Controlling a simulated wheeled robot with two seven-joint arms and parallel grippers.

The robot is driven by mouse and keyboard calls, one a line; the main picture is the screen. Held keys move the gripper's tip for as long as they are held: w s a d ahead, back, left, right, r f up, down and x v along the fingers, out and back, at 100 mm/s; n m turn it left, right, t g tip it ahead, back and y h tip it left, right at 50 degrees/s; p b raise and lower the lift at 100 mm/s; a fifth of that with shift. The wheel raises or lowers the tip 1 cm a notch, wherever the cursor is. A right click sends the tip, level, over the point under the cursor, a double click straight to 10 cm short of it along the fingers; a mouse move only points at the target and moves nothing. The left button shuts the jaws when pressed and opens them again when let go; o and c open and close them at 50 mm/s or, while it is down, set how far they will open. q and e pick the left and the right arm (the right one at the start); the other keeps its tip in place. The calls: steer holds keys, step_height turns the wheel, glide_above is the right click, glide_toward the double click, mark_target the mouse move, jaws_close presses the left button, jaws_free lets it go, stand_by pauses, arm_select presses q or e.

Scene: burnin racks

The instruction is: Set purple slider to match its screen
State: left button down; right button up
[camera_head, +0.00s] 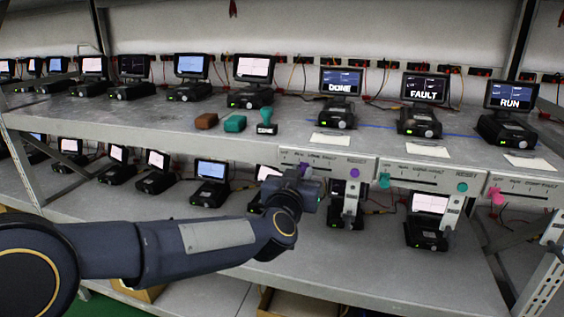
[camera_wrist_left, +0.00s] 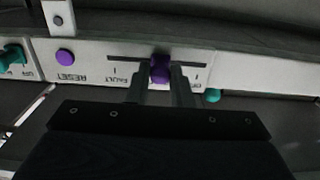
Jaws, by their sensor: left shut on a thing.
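The purple slider panel (camera_head: 325,161) is on the shelf edge below a screen reading DONE (camera_head: 340,82). Its purple slider knob (camera_wrist_left: 160,68) sits part-way along the dark slot in the left wrist view, between the FAULT and OFF labels. My left gripper (camera_wrist_left: 158,84) is shut on the knob, with a finger on either side. In the head view my left gripper (camera_head: 307,182) is at the panel's left part and largely hides the knob. The purple RESET button (camera_head: 354,173) is at the panel's right and shows in the left wrist view (camera_wrist_left: 65,57). My right gripper is not in view.
Panels with a teal knob (camera_head: 384,180) and a pink knob (camera_head: 497,197) sit to the right, under screens reading FAULT (camera_head: 424,88) and RUN (camera_head: 514,95). A teal stamp (camera_head: 266,122) stands on the upper shelf. Several devices fill the lower shelf (camera_head: 330,275) behind my arm.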

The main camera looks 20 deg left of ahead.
arm_select(q)
steer(key=shift+d, duration=1.1)
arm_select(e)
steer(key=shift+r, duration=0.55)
arm_select(q)
steer(key=c, duration=1.3)
jaws_free()
steer(key=shift+s, duration=0.15)
steer(key=s, duration=0.7)
steer(key=shift+s+a+p, duration=0.2)
steer(key=shift+s+p, duration=0.15)
steer(key=shift+p, duration=0.05)
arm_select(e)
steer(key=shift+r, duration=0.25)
